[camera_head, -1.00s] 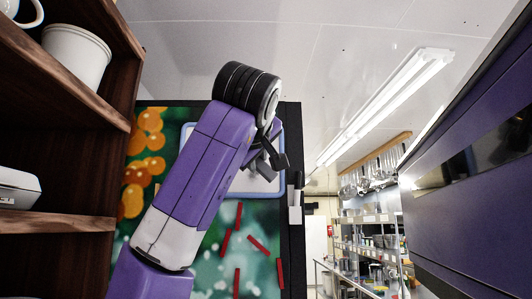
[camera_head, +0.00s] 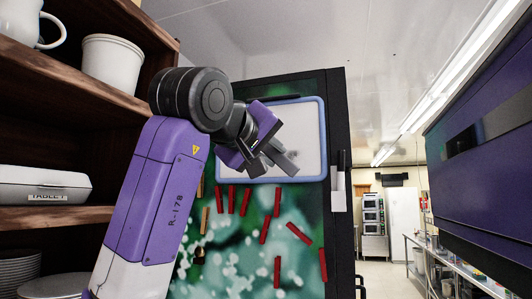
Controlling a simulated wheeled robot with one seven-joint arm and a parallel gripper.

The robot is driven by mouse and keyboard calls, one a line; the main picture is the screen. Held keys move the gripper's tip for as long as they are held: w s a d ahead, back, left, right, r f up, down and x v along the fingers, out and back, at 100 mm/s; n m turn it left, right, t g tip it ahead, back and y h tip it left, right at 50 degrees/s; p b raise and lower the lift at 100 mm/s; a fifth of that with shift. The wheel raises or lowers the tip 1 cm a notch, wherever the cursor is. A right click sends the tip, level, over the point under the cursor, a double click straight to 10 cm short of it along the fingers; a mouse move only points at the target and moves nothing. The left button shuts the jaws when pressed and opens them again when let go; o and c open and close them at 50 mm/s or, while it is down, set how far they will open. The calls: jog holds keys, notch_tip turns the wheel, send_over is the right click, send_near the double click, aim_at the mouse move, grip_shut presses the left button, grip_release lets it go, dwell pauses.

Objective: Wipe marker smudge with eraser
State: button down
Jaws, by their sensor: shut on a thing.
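The whiteboard (camera_head: 312,125) has a pale surface and a blue rim, and hangs on the upper part of a dark-edged patterned panel. My gripper (camera_head: 270,163) is in front of its lower left part, with its dark fingers pointing down and right. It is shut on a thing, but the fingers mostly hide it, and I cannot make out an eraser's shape. I cannot tell whether it touches the board. No marker smudge shows on the visible surface; my arm and gripper cover the left part of the board.
A white holder (camera_head: 338,190) with dark markers is on the panel's right edge. Several red strips (camera_head: 277,202) are on the panel below the board. Wooden shelves (camera_head: 60,217) with crockery stand close on the left. A purple cabinet (camera_head: 485,170) juts in at right.

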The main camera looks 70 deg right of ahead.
aim_at(303, 161)
jog(key=shift+w+d, duration=0.15)
jog(key=shift+d, duration=1.3)
jog(key=shift+w+d, duration=0.1)
jog(key=shift+d, duration=1.3)
jog(key=shift+w+d, duration=0.1)
jog(key=shift+d, duration=0.9)
jog(key=shift+s+b, duration=0.35)
jog(key=shift+s, duration=1.65)
jog(key=shift+d, duration=0.2)
jog(key=shift+w+p, duration=0.45)
jog(key=shift+w, duration=1.6)
jog(key=shift+s+a, duration=0.15)
jog(key=shift+a, duration=1.35)
jog(key=shift+s+a, duration=0.1)
jog(key=shift+a, duration=1.4)
